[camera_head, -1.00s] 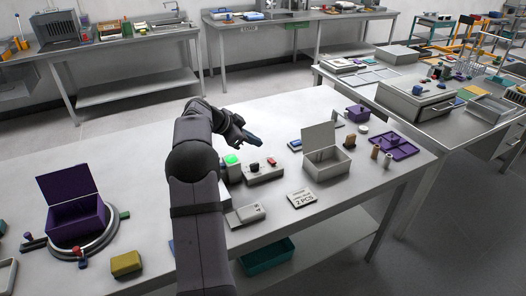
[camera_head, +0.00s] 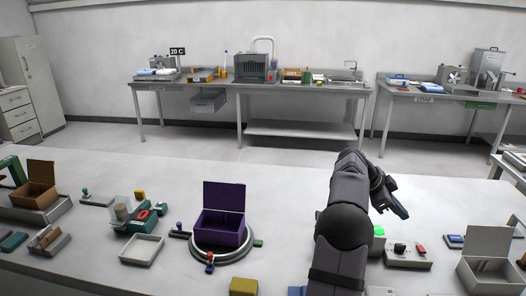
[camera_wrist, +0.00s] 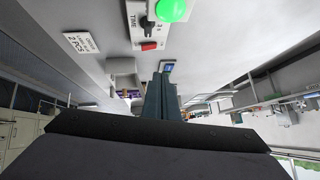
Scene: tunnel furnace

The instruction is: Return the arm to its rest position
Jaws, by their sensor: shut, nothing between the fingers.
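My gripper (camera_head: 399,208) is at the end of my arm, above the right part of the near table (camera_head: 300,186). In the wrist view my gripper (camera_wrist: 160,97) shows its two fingers together, with nothing held between them. A control box (camera_head: 408,257) with switches and a lit green button (camera_head: 378,231) sits on the table close below my gripper. The green button also shows at the top of the wrist view (camera_wrist: 172,9), beside a red switch (camera_wrist: 149,46).
A purple open box (camera_head: 221,228) stands on a round ring base left of my arm. A grey open box (camera_head: 487,262) stands right of the control box. A yellow block (camera_head: 243,287) lies near the front. The table behind the purple box is clear.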

